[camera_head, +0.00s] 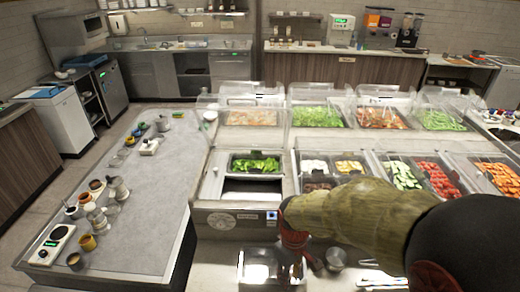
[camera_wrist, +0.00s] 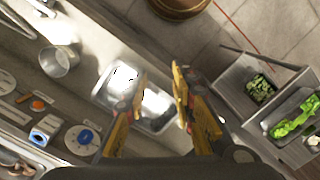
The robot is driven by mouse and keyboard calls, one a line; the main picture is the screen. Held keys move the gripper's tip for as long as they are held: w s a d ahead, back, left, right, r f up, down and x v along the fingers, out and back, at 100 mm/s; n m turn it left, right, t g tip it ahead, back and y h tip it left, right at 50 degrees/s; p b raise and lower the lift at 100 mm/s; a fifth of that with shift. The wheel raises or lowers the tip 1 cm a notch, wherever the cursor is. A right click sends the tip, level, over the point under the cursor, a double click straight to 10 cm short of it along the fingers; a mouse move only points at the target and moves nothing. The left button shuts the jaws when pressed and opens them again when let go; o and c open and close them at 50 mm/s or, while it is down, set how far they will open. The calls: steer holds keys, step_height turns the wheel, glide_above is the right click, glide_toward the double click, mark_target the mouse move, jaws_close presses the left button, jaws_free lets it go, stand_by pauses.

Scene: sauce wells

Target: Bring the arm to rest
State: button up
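My arm, in an olive sleeve, reaches in from the right in the head view. My gripper (camera_head: 292,250) points down over the front counter, partly hidden by the arm. In the wrist view my gripper (camera_wrist: 157,80) has its two yellow fingers spread apart, with nothing seen held between them. A shiny metal pan (camera_wrist: 158,104) lies below and between the fingers; the pan (camera_head: 257,268) also shows beside my gripper in the head view.
A metal cup (camera_head: 335,258) stands right of my gripper. Behind is the food bar with a greens well (camera_head: 256,163), tomatoes (camera_head: 437,178) and clear covers. A grey side table (camera_head: 150,200) at left holds several jars, pots and a scale (camera_head: 53,243).

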steer(key=s+d+r+m+t+b, duration=0.6)
steer(key=s+d+r, duration=0.4)
steer(key=r, duration=0.3)
steer(key=shift+s+r+m+b, duration=0.15)
steer(key=shift+s+m+b, duration=0.4)
steer(key=shift+m+b, duration=0.5)
